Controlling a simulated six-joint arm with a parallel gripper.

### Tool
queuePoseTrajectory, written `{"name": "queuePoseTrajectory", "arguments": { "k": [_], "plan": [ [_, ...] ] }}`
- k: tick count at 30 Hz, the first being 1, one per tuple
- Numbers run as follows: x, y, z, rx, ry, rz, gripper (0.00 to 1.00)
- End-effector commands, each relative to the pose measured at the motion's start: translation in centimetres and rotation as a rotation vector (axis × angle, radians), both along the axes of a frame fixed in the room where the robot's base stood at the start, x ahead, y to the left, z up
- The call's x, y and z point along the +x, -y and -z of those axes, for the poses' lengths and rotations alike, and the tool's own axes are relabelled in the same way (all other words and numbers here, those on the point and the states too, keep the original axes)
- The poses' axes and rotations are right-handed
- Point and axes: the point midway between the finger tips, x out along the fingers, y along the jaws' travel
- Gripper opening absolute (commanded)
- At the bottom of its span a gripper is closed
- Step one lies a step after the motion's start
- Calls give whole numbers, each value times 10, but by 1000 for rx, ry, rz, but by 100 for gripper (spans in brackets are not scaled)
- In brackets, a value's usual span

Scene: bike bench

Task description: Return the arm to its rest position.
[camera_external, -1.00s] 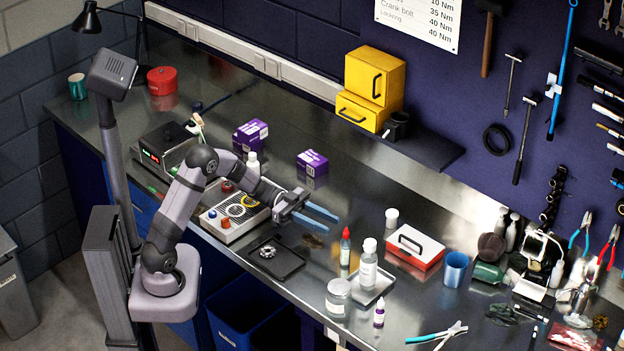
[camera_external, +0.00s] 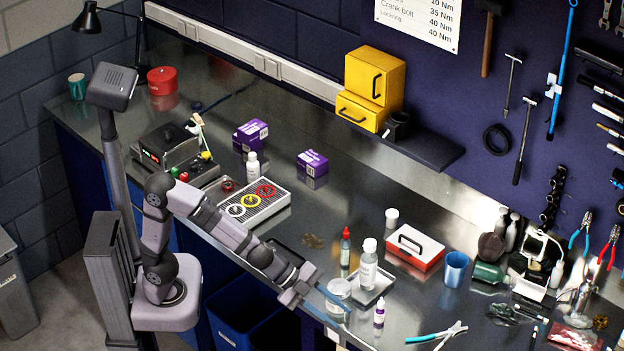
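My arm is folded low and reaches out to the right along the front edge of the bench. My gripper (camera_external: 338,316) is at the bench's front edge, pointing to the lower right.
A white bottle (camera_external: 368,265) stands on a tray behind the jar. A box with round coloured dishes (camera_external: 262,213) sits behind my arm. A blue bin (camera_external: 240,318) is below the bench front.

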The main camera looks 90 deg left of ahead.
Motion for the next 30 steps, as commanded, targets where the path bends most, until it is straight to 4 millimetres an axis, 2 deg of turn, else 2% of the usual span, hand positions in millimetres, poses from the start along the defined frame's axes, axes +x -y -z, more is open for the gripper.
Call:
{"name": "queuePoseTrajectory", "arguments": {
  "k": [1, 7, 10, 13, 23, 26, 30],
  "plan": [
    [-10, 8, 13, 31, -18, 8, 32],
    [-41, 21, 46, 148, -76, 8, 32],
    [-57, 21, 60, 202, -108, -3, 32],
    [-72, 10, 77, 246, -159, -40, 32],
    [-108, -60, 118, 264, -383, -279, 32],
    [-123, -85, 130, 245, -467, -375, 32],
    [-155, -123, 147, 205, -611, -541, 32]
  ]
}}
